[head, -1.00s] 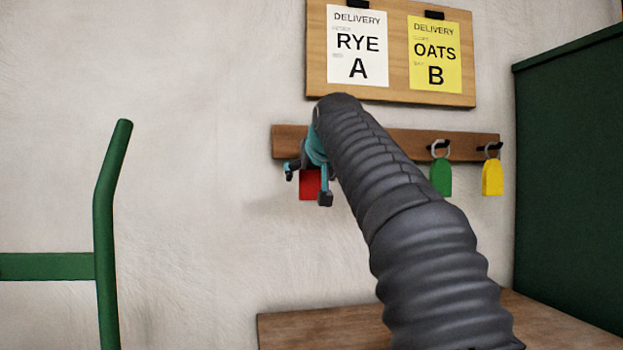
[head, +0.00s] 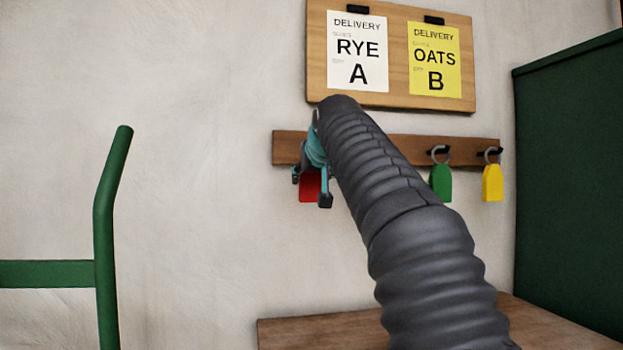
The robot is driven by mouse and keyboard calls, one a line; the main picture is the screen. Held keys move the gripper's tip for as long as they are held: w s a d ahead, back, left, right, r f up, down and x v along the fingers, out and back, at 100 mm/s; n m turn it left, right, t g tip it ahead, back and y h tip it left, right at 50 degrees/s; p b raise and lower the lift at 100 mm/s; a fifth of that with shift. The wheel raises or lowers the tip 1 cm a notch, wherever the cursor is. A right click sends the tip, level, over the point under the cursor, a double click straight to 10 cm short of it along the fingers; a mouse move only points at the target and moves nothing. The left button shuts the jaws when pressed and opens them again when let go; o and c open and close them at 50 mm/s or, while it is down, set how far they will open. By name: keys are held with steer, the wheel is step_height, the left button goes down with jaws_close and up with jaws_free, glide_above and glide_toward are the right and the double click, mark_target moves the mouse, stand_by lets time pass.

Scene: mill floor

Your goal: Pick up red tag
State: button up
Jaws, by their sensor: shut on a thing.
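The red tag (head: 309,187) is in front of the left part of the wooden hook rail (head: 395,146) in the head view. My gripper (head: 311,189) is shut on the red tag, with one dark fingertip at each side of it. The tag's top and any ring or hook there are hidden behind the gripper and my arm. I cannot tell whether the tag still touches its hook.
A green tag (head: 441,182) and a yellow tag (head: 492,183) hang by rings on hooks to the right. A board (head: 398,98) with two delivery cards is above. A wooden tabletop (head: 320,334) is below, a green cabinet (head: 570,180) right, a green metal frame (head: 107,220) left.

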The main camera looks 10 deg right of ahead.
steer(key=s+b, duration=0.2)
steer(key=s, duration=1.6)
steer(key=shift+r, duration=0.3)
